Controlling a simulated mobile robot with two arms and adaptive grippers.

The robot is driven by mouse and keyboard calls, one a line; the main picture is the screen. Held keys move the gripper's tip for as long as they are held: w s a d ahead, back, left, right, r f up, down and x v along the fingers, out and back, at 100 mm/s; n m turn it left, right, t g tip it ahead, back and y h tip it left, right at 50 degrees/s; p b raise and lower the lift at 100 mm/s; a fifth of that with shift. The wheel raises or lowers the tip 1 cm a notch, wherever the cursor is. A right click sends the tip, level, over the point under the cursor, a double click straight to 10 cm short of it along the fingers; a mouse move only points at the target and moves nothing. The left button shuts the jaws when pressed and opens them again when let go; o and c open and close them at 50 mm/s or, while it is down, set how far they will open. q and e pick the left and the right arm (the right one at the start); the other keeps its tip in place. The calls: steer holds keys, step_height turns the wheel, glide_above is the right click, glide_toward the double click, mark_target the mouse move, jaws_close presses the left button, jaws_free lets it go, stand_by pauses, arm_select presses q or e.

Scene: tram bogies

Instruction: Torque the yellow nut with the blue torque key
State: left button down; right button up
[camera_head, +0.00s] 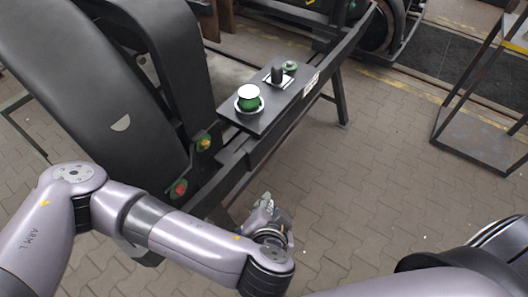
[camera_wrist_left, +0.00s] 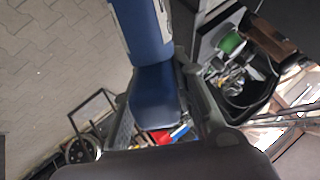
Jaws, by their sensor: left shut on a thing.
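The yellow nut (camera_head: 205,143) sits on a green mount on the side of the dark bogie frame in the head view. A red nut (camera_head: 180,188) is on a similar green mount lower left of it. My left gripper (camera_head: 267,207) is below and right of both, apart from them, beyond my left forearm. In the left wrist view a large blue body, which looks like the blue torque key (camera_wrist_left: 155,95), lies between the gripper's fingers, and the gripper is shut on it. The key cannot be made out in the head view. My right gripper is out of the picture.
A dark shelf (camera_head: 228,110) on the frame carries a green-and-white round part (camera_head: 249,98) and a dark knob (camera_head: 277,75). A metal rack (camera_head: 470,140) stands at the right. The paved floor (camera_head: 375,190) between is clear.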

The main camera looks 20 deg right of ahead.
arm_select(q)
steer(key=w+d+r+m+g+h, duration=0.4)
steer(key=w+d+r+h, duration=0.15)
steer(key=d+h, duration=0.4)
steer(key=w+a+f+n+t+h, duration=0.1)
steer(key=w+a+n+t, duration=0.4)
steer(key=w+a+t, duration=0.1)
steer(key=shift+w+a+f, duration=0.25)
steer(key=shift+a, duration=0.15)
steer(key=shift+s+n+t+p, duration=0.1)
steer(key=shift+n+t+p, duration=0.2)
steer(key=shift+n+p, duration=0.1)
